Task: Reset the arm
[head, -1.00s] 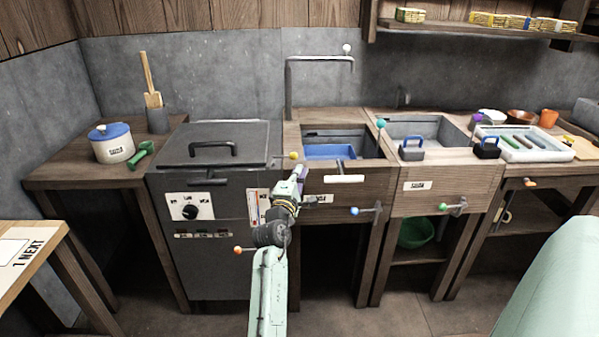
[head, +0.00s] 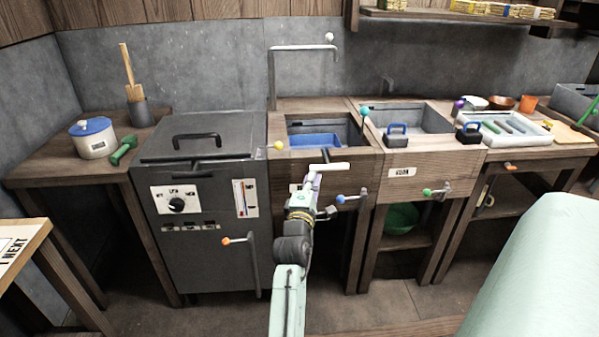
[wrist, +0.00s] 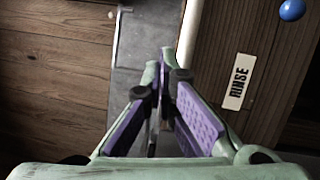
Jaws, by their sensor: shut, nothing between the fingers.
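My arm reaches up from the bottom centre of the head view. My gripper (head: 316,180) is shut and empty, in front of the sink cabinet with the white bar handle (head: 328,168). Its tips overlap that handle in the head view; I cannot tell whether they touch it. In the wrist view the purple-padded fingers (wrist: 167,62) meet at the tips, beside the pale handle (wrist: 189,35) and left of the RINSE label (wrist: 239,81). In the head view the gripper and wrist partly hide the cabinet front.
A dark cabinet with a lid (head: 200,145) and an orange-knobbed lever (head: 226,240) stands left. Levers with a blue knob (head: 340,199) and a green knob (head: 427,192) stick out at right. A wooden table (head: 22,245) is at the lower left. Floor shows between.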

